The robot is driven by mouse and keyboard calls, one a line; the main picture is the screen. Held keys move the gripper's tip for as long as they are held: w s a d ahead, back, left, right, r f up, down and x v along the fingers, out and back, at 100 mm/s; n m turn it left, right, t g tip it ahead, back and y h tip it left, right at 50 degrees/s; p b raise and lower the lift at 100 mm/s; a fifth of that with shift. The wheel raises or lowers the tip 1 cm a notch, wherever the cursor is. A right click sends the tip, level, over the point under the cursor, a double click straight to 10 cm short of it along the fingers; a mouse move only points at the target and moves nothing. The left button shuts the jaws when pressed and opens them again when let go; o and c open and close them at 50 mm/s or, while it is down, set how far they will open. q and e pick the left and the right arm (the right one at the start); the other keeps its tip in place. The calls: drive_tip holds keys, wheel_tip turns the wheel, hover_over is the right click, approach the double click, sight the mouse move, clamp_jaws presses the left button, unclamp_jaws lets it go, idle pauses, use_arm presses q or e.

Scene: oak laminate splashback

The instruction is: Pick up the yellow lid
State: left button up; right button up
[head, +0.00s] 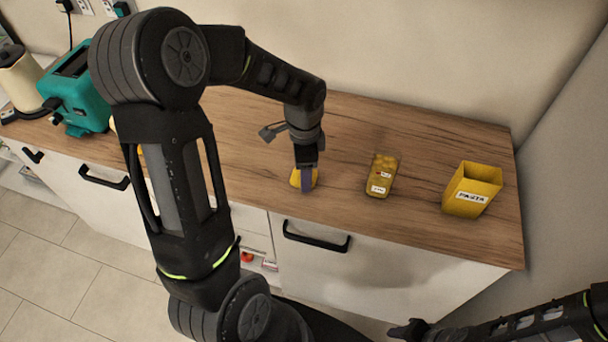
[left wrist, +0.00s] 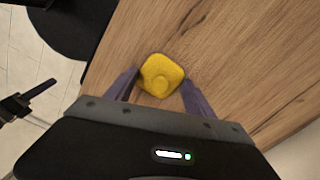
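The yellow lid (head: 295,179) lies on the wooden counter near its front edge, partly hidden by my left gripper in the head view. In the head view the left gripper (head: 306,178) points down over the lid. My right gripper (head: 408,331) is at the bottom right, away from the counter; its fingers are too small to judge.
On the wooden counter (head: 420,145), a yellow container with labels (head: 383,175) and an open yellow pasta box (head: 472,188) stand to the right of the lid. A teal toaster (head: 82,95) and a cream kettle (head: 20,75) stand at the left. The wall closes off the back.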

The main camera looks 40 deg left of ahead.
use_arm(q)
drive_tip(key=c, duration=0.9)
wheel_tip(320, 180, up, 10)
drive_tip(key=shift+r+b, duration=0.1)
drive_tip(key=shift+b, duration=0.5)
drive_tip(key=shift+c, duration=0.2)
